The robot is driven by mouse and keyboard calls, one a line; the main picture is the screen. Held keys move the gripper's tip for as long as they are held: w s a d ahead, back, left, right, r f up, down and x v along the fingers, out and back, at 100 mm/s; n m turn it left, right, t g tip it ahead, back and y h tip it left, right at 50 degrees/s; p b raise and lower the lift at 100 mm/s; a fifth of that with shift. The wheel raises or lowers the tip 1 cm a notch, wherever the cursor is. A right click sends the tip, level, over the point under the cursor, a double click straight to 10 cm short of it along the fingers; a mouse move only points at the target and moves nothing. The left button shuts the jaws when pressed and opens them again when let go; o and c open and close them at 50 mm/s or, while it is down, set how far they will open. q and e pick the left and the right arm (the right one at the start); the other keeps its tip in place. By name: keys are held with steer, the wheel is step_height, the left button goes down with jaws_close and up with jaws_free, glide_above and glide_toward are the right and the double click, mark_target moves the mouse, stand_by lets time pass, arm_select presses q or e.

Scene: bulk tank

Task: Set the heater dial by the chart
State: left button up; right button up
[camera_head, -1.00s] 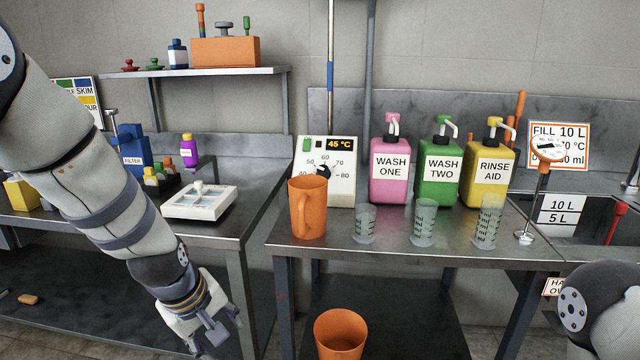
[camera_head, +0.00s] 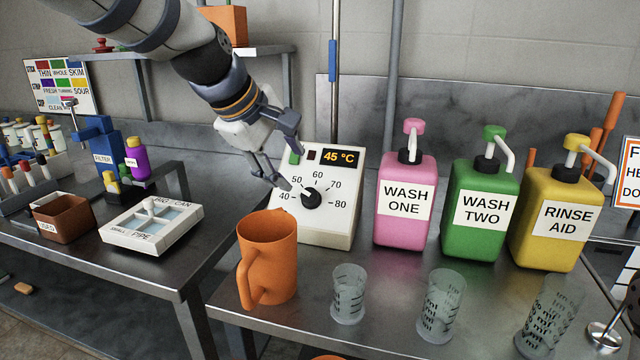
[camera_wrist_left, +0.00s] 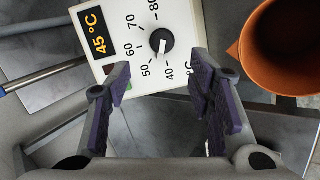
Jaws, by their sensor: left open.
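The heater (camera_head: 330,229) is a cream box with a 45 °C display and a scale from 40 to 80, standing on the right bench. Its black dial (camera_head: 311,197) has a white mark; in the left wrist view the dial (camera_wrist_left: 161,41) points between 40 and 50. My left gripper (camera_head: 291,170) is open and empty at the heater's upper left front, apart from the dial. In the left wrist view its fingers (camera_wrist_left: 161,82) spread below the dial. The chart (camera_head: 628,175) is cut off at the right edge, its values out of view. My right gripper is out of view.
An orange jug (camera_head: 268,262) stands close in front of the heater. Pink (camera_head: 405,235), green (camera_head: 478,243) and yellow (camera_head: 545,250) pump bottles stand to the right. Several clear measuring cups line the front, including one (camera_head: 348,296) near the jug.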

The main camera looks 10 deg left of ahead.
mark_target(308, 194)
arm_select(q)
steer(key=x, duration=0.9)
steer(key=shift+f, duration=0.45)
steer(key=shift+w+d+f, duration=0.1)
steer(key=shift+w+f, duration=0.15)
steer(key=shift+w, duration=0.05)
jaws_close()
